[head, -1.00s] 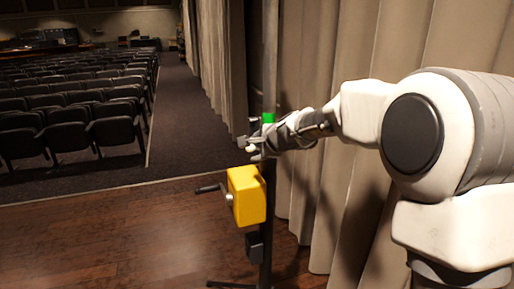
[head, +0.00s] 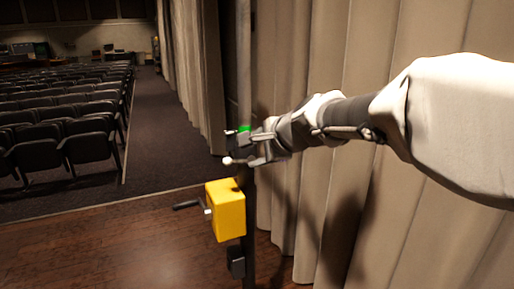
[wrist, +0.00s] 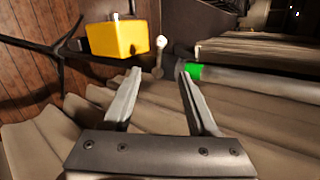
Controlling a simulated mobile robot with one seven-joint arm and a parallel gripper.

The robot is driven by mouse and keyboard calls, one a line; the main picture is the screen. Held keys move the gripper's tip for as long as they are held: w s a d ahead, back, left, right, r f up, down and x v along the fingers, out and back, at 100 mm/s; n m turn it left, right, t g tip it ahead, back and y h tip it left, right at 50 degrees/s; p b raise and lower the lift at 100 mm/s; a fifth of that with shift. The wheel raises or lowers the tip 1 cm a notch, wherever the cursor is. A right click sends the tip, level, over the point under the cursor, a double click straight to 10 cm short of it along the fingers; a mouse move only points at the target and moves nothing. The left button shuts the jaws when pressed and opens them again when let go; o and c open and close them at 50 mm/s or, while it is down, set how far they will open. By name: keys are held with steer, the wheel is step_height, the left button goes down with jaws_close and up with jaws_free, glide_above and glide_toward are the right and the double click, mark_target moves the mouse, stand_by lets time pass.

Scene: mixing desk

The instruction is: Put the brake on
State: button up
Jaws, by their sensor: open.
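A dark upright stand carries a yellow box (head: 226,211) with a crank handle (head: 187,206) on its left side. Above the box, a short lever with a white ball end (head: 228,161) juts from the stand near a green band (head: 244,129). My gripper (head: 256,147) is open at the stand, just below the green band. In the wrist view my gripper (wrist: 159,76) has its two fingers on either side of the white-ended lever (wrist: 158,58). The ball appears just beyond the tips; I cannot tell whether either finger touches the lever. The green band (wrist: 194,71) lies beyond the right fingertip.
Beige curtains (head: 320,120) hang close behind the stand and beside my arm. A small dark block (head: 236,262) sits on the stand below the box. Wooden floor (head: 110,245) is clear at left; rows of dark seats (head: 85,145) stand beyond.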

steer(key=shift+v, duration=1.05)
steer(key=s+d+f+n+g+h, duration=0.1)
steer(key=s+d+f+n+h, duration=0.1)
steer(key=s, duration=0.7)
steer(key=s+d+f+n+g+h, duration=0.1)
steer(key=s+d+f+n+g, duration=0.1)
steer(key=s+d+f+n, duration=0.3)
steer(key=s+d+f+n+g+h, duration=0.1)
steer(key=s+d+n, duration=0.4)
steer(key=s, duration=0.8)
step_height(320, 180, down, 3)
steer(key=shift+d+r+n+h, duration=0.2)
steer(key=shift+n+h, duration=0.6)
steer(key=shift+n, duration=0.4)
steer(key=shift+s+a, duration=0.1)
